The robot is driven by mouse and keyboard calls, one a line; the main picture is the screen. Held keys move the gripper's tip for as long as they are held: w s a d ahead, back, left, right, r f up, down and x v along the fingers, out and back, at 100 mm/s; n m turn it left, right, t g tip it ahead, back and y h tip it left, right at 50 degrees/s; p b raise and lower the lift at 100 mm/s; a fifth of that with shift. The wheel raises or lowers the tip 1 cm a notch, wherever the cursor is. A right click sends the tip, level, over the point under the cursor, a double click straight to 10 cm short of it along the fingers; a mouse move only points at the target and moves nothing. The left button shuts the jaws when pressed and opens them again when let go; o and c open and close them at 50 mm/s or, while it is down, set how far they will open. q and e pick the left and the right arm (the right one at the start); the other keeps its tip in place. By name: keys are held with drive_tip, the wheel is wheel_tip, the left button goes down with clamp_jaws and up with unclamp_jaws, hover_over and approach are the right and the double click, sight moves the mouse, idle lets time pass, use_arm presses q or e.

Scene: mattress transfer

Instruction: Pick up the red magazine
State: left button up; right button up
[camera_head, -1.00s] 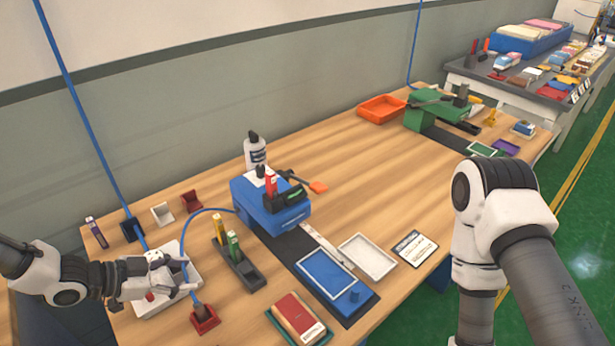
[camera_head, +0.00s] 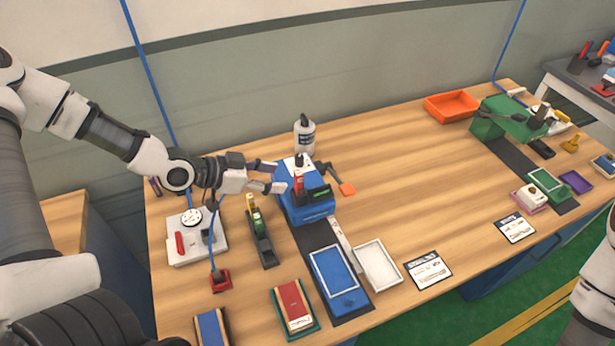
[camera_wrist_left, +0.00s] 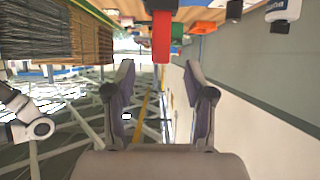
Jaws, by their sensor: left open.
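The red magazine, an upright red block (camera_head: 298,184), stands on the blue machine (camera_head: 308,209) at the middle of the bench. It also shows as a red upright block (camera_wrist_left: 161,38) at the top of the left wrist view, ahead of the fingers. My left gripper (camera_head: 275,178) is open and empty just left of the red block, pointing right toward it. Its two fingers stand apart in the left wrist view (camera_wrist_left: 159,75), with a gap between them and the block. My right gripper is out of view; only a bit of that arm shows at the right edge.
A white bottle (camera_head: 304,137) stands behind the blue machine, and an orange-tipped lever (camera_head: 347,189) sticks out to its right. A black holder with yellow and green blocks (camera_head: 262,240) and a white gauge plate (camera_head: 190,250) lie left.

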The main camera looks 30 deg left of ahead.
sight(295, 180)
use_arm(q)
drive_tip(key=shift+w+d+f+b, duration=0.1)
drive_tip(key=shift+w+f+b, duration=0.1)
drive_tip(key=shift+f+b, duration=0.2)
drive_tip(key=shift+p+x, duration=0.3)
drive_tip(key=shift+x, duration=3.3)
drive_tip(key=shift+r, duration=0.15)
clamp_jaws()
